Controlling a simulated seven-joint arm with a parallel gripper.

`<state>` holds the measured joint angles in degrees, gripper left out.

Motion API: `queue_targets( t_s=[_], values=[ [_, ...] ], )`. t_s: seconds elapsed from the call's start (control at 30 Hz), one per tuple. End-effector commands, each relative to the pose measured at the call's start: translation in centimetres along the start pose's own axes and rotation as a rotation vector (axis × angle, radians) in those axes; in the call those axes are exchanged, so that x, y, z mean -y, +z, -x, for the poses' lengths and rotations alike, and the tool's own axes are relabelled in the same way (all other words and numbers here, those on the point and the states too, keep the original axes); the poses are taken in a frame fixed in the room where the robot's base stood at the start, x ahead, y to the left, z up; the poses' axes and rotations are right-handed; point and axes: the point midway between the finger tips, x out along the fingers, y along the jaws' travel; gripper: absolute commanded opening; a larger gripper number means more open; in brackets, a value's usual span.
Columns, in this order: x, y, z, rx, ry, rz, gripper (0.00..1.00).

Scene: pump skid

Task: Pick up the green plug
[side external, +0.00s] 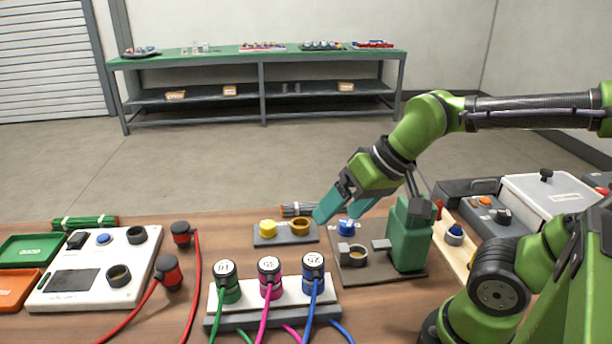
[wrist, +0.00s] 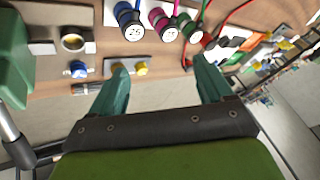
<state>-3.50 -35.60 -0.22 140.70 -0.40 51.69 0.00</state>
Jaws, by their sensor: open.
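The green plug (side external: 226,284) has a black top with a white numbered cap and a green cable. It stands upright at the left end of a white-topped rack (side external: 325,300), beside a pink plug (side external: 270,280) and a blue plug (side external: 313,278). In the wrist view the green plug (wrist: 190,30) is at the top, the rightmost of the row. My gripper (side external: 343,210) is open and empty, in the air behind and to the right of the rack, apart from the plugs. Its teal fingers also show in the wrist view (wrist: 161,68).
A grey block with yellow parts (side external: 285,240) lies behind the rack. A green press-like fixture (side external: 408,235) stands to the right. A white meter box (side external: 95,275) and two red-black plugs (side external: 170,273) with red cables are left. Bare table lies between.

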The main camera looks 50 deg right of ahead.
Motion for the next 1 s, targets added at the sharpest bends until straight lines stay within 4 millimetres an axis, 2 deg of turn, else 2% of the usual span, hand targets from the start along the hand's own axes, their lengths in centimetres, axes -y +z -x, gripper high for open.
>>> queue_targets(
  t_s=[0.3, 0.6, 0.7, 0.83, 0.9, 1.0],
  values=[
    [6.6, -5.7, -6.2, 0.271, 0.093, 0.117, 0.80],
    [12.7, -9.1, -14.0, 0.445, 0.259, 0.167, 0.80],
    [13.8, -10.1, -14.9, 0.460, 0.299, 0.154, 0.80],
    [14.5, -11.4, -13.9, 0.449, 0.317, 0.119, 0.80],
    [14.3, -11.0, -13.9, 0.462, 0.328, 0.106, 0.80],
    [13.7, -10.3, -15.1, 0.470, 0.332, 0.102, 0.80]
  ],
)
